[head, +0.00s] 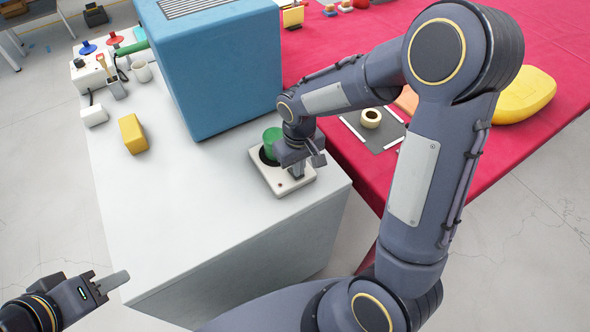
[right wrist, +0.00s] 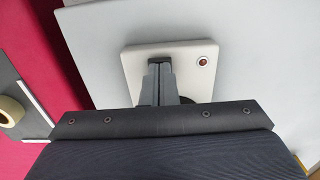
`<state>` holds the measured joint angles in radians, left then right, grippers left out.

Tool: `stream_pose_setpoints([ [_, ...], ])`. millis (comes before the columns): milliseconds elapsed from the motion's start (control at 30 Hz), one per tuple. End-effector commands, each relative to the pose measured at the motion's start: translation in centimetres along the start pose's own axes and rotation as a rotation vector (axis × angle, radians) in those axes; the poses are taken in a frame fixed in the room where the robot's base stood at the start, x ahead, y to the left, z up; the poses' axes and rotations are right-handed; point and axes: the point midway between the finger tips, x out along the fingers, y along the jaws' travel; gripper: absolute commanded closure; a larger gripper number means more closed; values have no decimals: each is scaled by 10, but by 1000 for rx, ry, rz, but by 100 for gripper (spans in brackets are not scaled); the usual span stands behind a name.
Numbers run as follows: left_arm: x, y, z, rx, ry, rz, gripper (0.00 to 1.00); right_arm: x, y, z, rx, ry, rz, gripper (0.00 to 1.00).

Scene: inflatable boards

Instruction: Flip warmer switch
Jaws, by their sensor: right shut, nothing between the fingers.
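The warmer (head: 263,181) is a small white box near the right edge of the white counter, with a green object (head: 271,141) on its dark round plate. My right gripper (head: 297,171) is over the warmer's front part, beside the green object, fingers pointing down. In the right wrist view the warmer (right wrist: 137,65) shows a small round red spot (right wrist: 203,62) near one corner. The shut, empty fingers (right wrist: 160,72) lie over its top; a switch under them is hidden, and I cannot tell if they touch. My left gripper (head: 113,282) is at lower left, away from the warmer; its jaw gap is unclear.
A large blue box (head: 220,75) stands behind the warmer. A yellow block (head: 133,134) and a white mug (head: 142,71) are on the counter (head: 200,220). The red table (head: 345,157) adjoins on the right, with a tape roll (head: 371,118). The counter's front is clear.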

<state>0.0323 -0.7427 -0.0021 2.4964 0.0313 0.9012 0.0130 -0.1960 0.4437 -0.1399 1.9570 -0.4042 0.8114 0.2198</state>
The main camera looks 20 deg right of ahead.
Motion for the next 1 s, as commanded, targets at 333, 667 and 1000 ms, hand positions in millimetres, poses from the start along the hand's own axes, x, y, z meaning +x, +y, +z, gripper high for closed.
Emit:
stream_pose_setpoints([
  [333,4,-2,2,0,0,0,64,6,0,0,0,0,0,100],
  [667,2,-1,1,0,0,0,64,2,0,0,0,0,0,100],
  [1000,-16,8,-8,0,0,0,64,-25,0,0,0,0,0,100],
])
